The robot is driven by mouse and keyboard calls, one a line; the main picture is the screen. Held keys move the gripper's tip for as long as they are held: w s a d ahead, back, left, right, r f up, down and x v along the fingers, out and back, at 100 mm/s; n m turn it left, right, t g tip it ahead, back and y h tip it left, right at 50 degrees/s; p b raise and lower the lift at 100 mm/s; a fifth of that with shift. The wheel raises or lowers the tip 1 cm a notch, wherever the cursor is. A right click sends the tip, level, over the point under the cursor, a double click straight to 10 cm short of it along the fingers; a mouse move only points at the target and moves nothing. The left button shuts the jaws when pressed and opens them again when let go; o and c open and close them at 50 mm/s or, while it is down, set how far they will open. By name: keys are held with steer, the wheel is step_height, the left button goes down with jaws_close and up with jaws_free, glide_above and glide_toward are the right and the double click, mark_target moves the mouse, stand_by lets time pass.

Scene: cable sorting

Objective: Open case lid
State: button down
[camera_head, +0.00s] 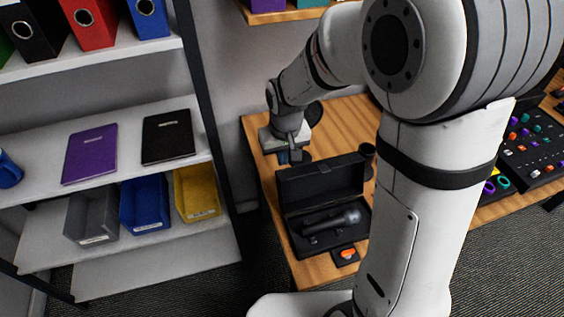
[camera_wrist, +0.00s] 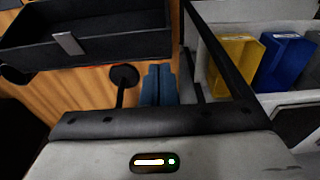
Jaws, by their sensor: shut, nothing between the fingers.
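The black case (camera_head: 296,250) lies on the wooden desk with its lid (camera_head: 320,178) standing up at the back. A dark microphone (camera_head: 333,221) lies in the case's lower half. My gripper (camera_head: 293,158) is just behind the lid's upper left corner; whether it touches the lid is unclear. In the wrist view, the blue fingers of my gripper (camera_wrist: 159,84) are together with nothing between them. Part of the black case (camera_wrist: 112,45), with a silver clasp (camera_wrist: 68,43), shows at the upper left there, apart from the fingers.
A small black item with an orange part (camera_head: 346,254) lies in front of the case. A dark cylinder (camera_head: 367,150) stands by the lid's right end. A shelf (camera_head: 203,135) with binders, notebooks and bins is at left. Dark trays of coloured parts (camera_head: 525,140) are at right.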

steer(key=s+d+r+m+t, duration=0.1)
steer(key=s+d+r+m, duration=0.1)
steer(key=s+d+r, duration=0.5)
steer(key=s+d+r+m, duration=0.1)
steer(key=s+d+r, duration=0.4)
steer(key=s, duration=0.4)
steer(key=w+a+f+n+g, duration=0.1)
steer(key=w+a+f, duration=0.15)
steer(key=w, duration=0.55)
steer(key=w+a+f+n+g, duration=0.1)
steer(key=w+f, duration=0.2)
steer(key=w, duration=0.5)
steer(key=w+a+f+n, duration=0.1)
steer(key=w+a+f, duration=0.15)
steer(key=w, duration=0.65)
steer(key=f, duration=0.3)
steer(key=s+d+f+p, duration=0.1)
steer(key=f, duration=0.2)
steer(key=s+f+p, duration=0.1)
steer(key=f, duration=0.3)
steer(key=shift+s+d, duration=0.15)
steer(key=shift+s, duration=0.1)
steer(key=shift+s+d, duration=0.15)
steer(key=shift+s, duration=0.25)
